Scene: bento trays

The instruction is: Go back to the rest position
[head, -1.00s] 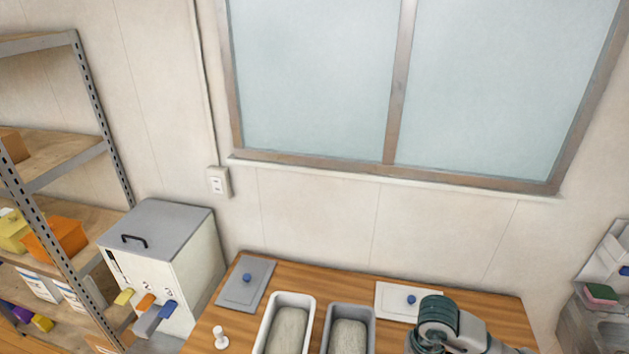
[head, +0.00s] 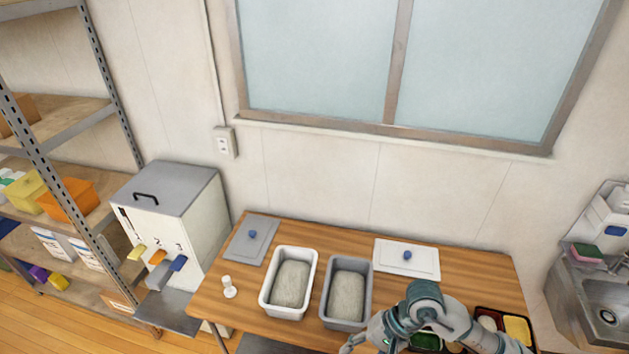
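My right arm comes in at the bottom right, bent over the table's front. What looks like its gripper (head: 353,344) is at the bottom edge in front of the grey tub. It is too small and cut off to tell whether it is open or shut. My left gripper is out of view. A dark bento tray (head: 478,312) with yellow and pale food lies at the table's front right, partly behind my arm. Green food (head: 425,341) shows below the arm.
The wooden table (head: 476,266) holds a white tub (head: 313,262) and a grey tub (head: 326,310) of rice, a grey lid (head: 236,247), a white lid (head: 381,258) and a small white object (head: 229,288). A dispenser (head: 150,216) and shelf stand left, a sink (head: 602,308) right.

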